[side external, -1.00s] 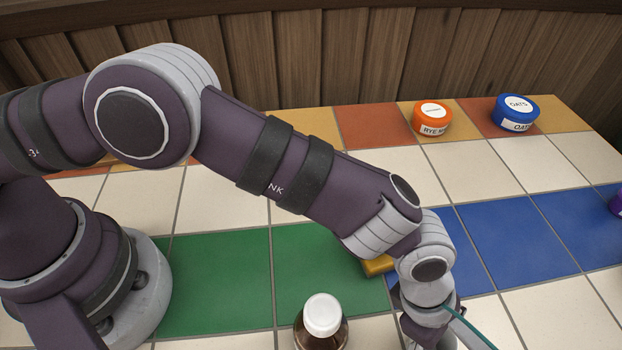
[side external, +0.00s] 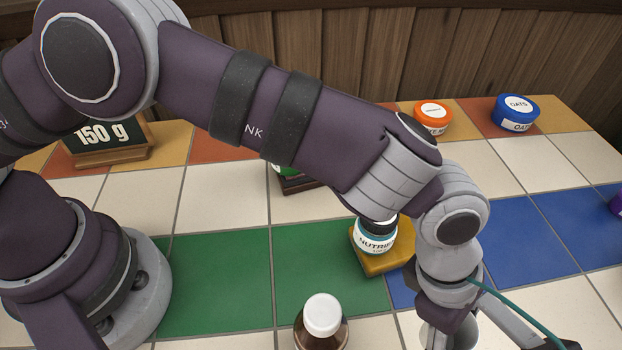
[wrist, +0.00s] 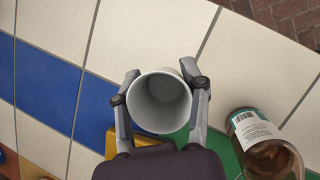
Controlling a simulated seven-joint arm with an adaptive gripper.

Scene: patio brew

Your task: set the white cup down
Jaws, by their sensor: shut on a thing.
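The white cup (wrist: 158,108) is between the two fingers of my gripper (wrist: 161,78) in the wrist view, and I look into its open, empty-looking mouth. The fingers are shut on its sides. In the side view only part of the cup (side external: 464,334) shows at the bottom edge, below my wrist. Its base is hidden, so I cannot tell whether it touches the tiles.
A brown bottle with a white cap (side external: 322,318) stands left of the cup; it also shows in the wrist view (wrist: 262,145). A labelled jar (side external: 375,238) sits on a yellow block (side external: 388,264). Orange (side external: 432,117) and blue (side external: 516,112) tubs stand at the back.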

